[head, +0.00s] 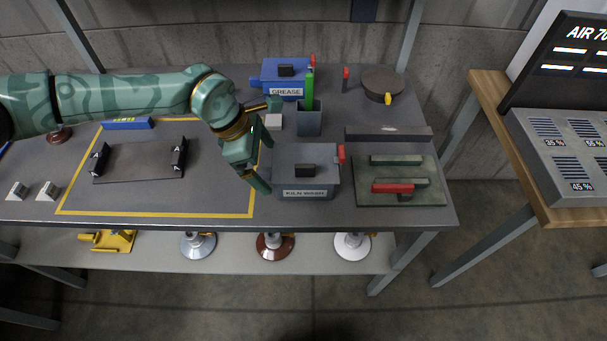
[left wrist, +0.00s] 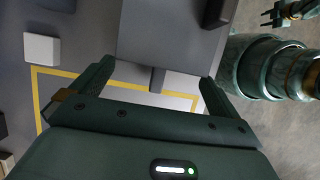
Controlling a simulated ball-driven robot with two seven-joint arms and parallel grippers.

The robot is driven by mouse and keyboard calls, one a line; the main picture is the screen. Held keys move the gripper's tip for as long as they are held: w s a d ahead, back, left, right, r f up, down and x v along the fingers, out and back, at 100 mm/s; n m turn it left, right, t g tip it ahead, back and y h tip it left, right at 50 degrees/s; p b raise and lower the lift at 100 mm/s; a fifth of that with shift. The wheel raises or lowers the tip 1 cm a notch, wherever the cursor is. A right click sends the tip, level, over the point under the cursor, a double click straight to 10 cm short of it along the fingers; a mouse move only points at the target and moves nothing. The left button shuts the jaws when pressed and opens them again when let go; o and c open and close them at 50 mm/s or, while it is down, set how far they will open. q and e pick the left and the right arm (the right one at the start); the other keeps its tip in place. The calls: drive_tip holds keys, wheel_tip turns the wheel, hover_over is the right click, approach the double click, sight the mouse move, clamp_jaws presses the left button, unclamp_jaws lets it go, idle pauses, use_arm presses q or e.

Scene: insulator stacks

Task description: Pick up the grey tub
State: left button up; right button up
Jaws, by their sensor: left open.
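The grey tub (head: 322,162) stands on the bench, with a KILN WASH label on its front, a dark handle block on top and a red piece at its right corner. My left gripper (head: 267,160) is open just left of the tub, its fingers pointing at it. In the left wrist view the tub (left wrist: 165,35) lies ahead of the open left gripper (left wrist: 155,85), with nothing held between the fingers. At that view's top right a small green gripper (left wrist: 277,14) shows, apparently my right one; its jaw state is too small to tell.
A blue GREASE tub (head: 270,77) and a grey cup (head: 309,123) with a green item stand behind the tub. A green board (head: 420,198) with a red-handled tool lies to its right. A yellow-outlined area (head: 150,213) with black brackets is to its left.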

use_arm(q)
drive_tip(key=b+x, duration=0.1)
drive_tip(key=x, duration=0.3)
drive_tip(key=shift+d+f, duration=0.15)
drive_tip(key=shift+f, duration=0.1)
drive_tip(key=shift+r, duration=0.15)
drive_tip(key=c, duration=0.8)
drive_tip(key=shift+r, duration=0.3)
drive_tip(key=r, duration=0.1)
drive_tip(key=r+p, duration=0.2)
drive_tip(key=shift+s+r, duration=0.25)
drive_tip(key=shift+r, duration=0.15)
drive_tip(key=s+r+p, duration=0.2)
drive_tip(key=s+r, duration=0.3)
drive_tip(key=shift+d+r+p, duration=0.35)
drive_tip(key=shift+r, duration=0.05)
drive_tip(key=s+d+r+p, duration=0.1)
drive_tip(key=s+r, duration=0.1)
drive_tip(key=s, duration=0.6)
drive_tip(key=shift+s+r, duration=0.2)
drive_tip(key=shift+r, duration=0.2)
